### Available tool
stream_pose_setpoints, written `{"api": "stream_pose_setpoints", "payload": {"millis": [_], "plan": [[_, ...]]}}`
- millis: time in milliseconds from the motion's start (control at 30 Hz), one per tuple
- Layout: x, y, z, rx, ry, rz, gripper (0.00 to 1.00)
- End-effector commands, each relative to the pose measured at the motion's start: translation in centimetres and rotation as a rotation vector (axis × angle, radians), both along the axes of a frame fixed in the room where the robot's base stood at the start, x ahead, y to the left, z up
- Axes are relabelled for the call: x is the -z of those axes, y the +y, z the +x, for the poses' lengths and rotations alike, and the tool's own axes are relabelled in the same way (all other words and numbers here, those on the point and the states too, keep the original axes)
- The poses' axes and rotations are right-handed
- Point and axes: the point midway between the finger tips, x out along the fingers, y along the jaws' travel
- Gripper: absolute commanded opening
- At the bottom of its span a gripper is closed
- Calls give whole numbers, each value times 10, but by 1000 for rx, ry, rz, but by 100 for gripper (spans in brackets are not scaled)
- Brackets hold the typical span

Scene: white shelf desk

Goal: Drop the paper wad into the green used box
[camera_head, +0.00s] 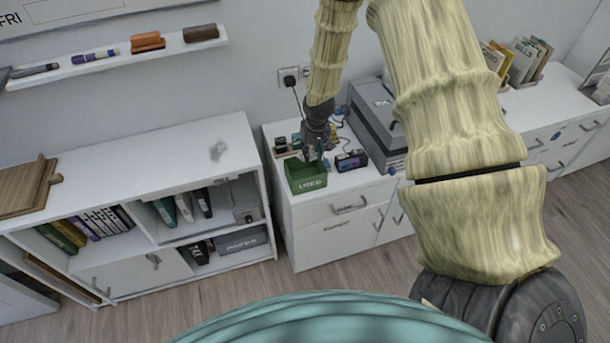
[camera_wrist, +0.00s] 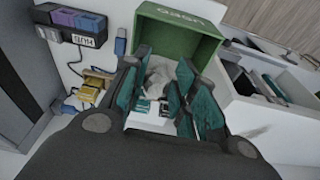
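The green used box (camera_head: 306,186) stands at the front left corner of the white cabinet, its label facing forward. In the wrist view the green box (camera_wrist: 178,32) is just beyond my fingertips. My gripper (camera_head: 316,157) is at the box's rear edge, pointing down. In the wrist view my gripper (camera_wrist: 160,88) has its teal fingers on both sides of a crumpled grey-white paper wad (camera_wrist: 158,73) and appears shut on it. The head view does not show the held wad clearly. Whether the wad is over the box opening cannot be told.

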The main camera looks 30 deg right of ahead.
Motion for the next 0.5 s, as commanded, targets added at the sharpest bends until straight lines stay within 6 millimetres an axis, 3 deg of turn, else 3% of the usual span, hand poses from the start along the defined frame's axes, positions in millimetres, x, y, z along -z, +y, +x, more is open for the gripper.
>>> {"api": "stream_pose_setpoints", "payload": {"millis": [100,500], "plan": [[0,0,0,0,0,0,49],[-5,0,-1,1,0,0,49]]}}
